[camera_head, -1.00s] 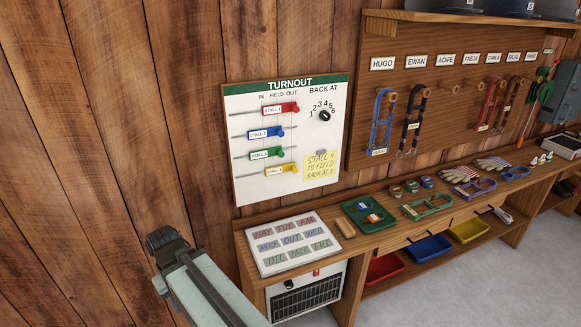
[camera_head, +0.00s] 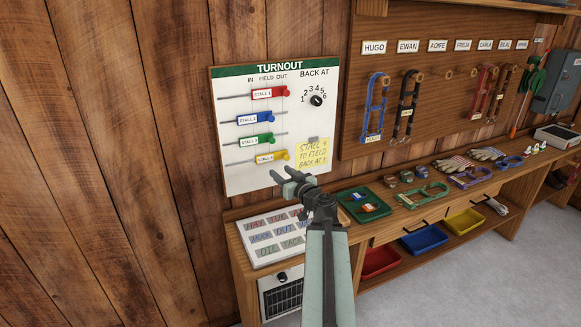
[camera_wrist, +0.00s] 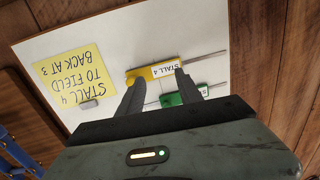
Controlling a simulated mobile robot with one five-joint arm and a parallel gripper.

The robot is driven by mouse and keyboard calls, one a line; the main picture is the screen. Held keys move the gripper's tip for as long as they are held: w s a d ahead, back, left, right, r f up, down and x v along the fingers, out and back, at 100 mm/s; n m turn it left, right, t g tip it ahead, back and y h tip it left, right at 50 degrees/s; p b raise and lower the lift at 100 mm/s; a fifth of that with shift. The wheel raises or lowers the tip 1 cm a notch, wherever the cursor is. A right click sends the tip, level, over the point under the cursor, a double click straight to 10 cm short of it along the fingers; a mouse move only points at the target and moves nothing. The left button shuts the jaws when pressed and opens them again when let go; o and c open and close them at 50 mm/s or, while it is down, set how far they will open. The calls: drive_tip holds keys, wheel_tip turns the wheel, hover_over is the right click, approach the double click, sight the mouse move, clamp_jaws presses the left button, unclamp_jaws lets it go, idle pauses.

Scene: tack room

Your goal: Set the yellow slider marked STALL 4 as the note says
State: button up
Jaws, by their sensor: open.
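The yellow slider marked STALL 4 (camera_head: 265,157) is on the lowest rail of the white TURNOUT board (camera_head: 240,184). Its knob end is at the right, about under OUT; the exact stop is hard to tell. A yellow note (camera_head: 313,153) to its right reads "STALL 4 TO FIELD BACK AT 3", clearest upside down in the wrist view (camera_wrist: 73,75). My gripper (camera_head: 283,176) is open and empty, just below and in front of the slider. In the wrist view the fingers (camera_wrist: 158,78) straddle the slider in the picture, partly covering it; contact cannot be told.
Red (camera_head: 268,93), blue (camera_head: 253,119) and green (camera_head: 256,140) sliders are on rails above. A black dial (camera_head: 316,100) is at the board's upper right. Below are a sign panel (camera_head: 258,252) and a green tray (camera_head: 349,194) on the bench. Halters hang at the right.

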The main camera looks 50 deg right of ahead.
sight(288, 158)
drive_tip(key=s+d+r+m+h, duration=0.1)
drive_tip(key=s+d+h, duration=0.15)
drive_tip(key=d, duration=0.25)
drive_tip(key=x, duration=0.6)
drive_tip(key=shift+w, duration=0.4)
drive_tip(key=shift+a, duration=0.1)
clamp_jaws()
idle(0.8)
